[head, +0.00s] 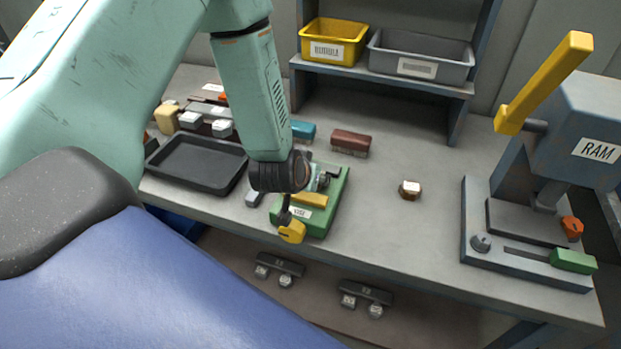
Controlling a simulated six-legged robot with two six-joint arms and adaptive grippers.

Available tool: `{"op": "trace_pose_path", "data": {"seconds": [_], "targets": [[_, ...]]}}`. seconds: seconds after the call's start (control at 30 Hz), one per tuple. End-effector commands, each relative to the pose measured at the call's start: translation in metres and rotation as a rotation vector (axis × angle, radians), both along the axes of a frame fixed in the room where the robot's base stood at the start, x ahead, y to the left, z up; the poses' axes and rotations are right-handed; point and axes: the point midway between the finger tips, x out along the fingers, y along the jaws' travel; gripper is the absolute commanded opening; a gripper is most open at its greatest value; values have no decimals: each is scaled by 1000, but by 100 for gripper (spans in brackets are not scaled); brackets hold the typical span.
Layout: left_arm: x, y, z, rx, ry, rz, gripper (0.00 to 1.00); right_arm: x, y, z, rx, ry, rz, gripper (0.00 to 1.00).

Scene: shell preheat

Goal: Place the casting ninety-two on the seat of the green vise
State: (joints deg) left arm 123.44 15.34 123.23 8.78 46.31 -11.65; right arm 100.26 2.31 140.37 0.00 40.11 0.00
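The green vise (325,213) stands on the bench near its front edge, with a white label, a yellow bar and a yellow-ended handle (292,232). My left arm reaches down from the upper left. Its dark wrist end (280,172) is in front of the vise's left side and hides part of it and its seat. The fingers of my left gripper cannot be made out. Two dark castings, one at left (280,265) and one at right (367,292), lie on the lower shelf. Their numbers are too small to read, so I cannot tell which is ninety-two. My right gripper is out of view.
A black tray (197,163) and several small blocks lie left of the vise. A teal block (303,130), a brown brush-like block (350,143) and a small white-topped piece (410,189) lie behind and right. The ram press (530,225) stands at right. Yellow (332,32) and grey (420,52) bins are shelved behind.

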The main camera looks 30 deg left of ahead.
Motion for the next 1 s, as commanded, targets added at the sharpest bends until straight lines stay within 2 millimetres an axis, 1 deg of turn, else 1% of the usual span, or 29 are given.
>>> {"op": "trace_pose_path", "data": {"seconds": [0.03, 0.27, 0.43, 0.47, 0.7, 1.0], "targets": [[1, 0, -4, 1, -2, -1, 8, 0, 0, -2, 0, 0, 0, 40], [1, 1, -3, 1, -3, 0, 8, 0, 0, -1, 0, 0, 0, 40], [1, 1, -8, 0, -2, 0, 8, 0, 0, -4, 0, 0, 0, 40], [0, 1, -8, 0, -1, 0, 50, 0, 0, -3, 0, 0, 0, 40], [0, 1, -7, 0, -2, 0, 70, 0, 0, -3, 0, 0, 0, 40], [0, 1, -7, 0, -2, 0, 71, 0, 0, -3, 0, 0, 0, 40]]}}
